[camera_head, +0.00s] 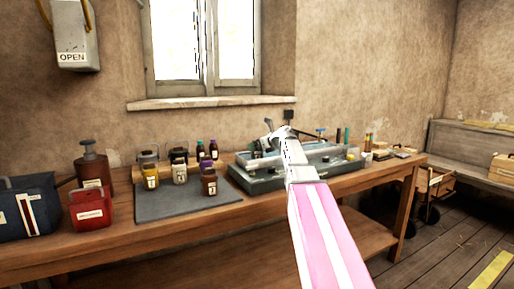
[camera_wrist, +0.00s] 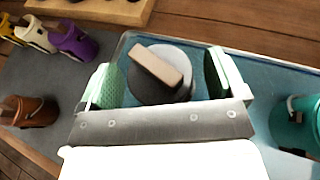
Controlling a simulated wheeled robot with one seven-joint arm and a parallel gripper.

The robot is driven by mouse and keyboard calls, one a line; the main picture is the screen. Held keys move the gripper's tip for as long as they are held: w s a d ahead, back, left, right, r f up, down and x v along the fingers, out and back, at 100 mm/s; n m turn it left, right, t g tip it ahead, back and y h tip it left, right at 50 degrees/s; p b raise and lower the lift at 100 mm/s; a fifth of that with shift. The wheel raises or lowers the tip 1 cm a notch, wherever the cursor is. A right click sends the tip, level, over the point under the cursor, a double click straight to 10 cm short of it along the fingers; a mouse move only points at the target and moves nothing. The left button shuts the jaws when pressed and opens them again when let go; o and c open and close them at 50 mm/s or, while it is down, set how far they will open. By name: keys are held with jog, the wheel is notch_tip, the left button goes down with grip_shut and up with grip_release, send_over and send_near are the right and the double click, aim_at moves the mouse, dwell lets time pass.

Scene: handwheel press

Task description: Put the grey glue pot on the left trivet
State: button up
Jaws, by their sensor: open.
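In the wrist view, a round grey and black object with a pale brown bar across its top (camera_wrist: 157,68) sits between the fingers of my gripper (camera_wrist: 161,80). It may be the grey glue pot, but I cannot be sure. My gripper is open, with a finger on either side and no clear contact. In the head view, my gripper (camera_head: 268,140) is over the left part of a grey-green metal tray or case (camera_head: 250,182) on the bench. I cannot make out the left trivet in either view.
A dark mat (camera_head: 160,208) left of the case holds several small pots, including a brown one (camera_head: 209,184). It also shows in the wrist view (camera_wrist: 30,110), with a teal object (camera_wrist: 296,125) at right. A red box (camera_head: 91,209) stands left on the wooden bench (camera_head: 150,238).

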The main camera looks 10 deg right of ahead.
jog(key=v, duration=1.1)
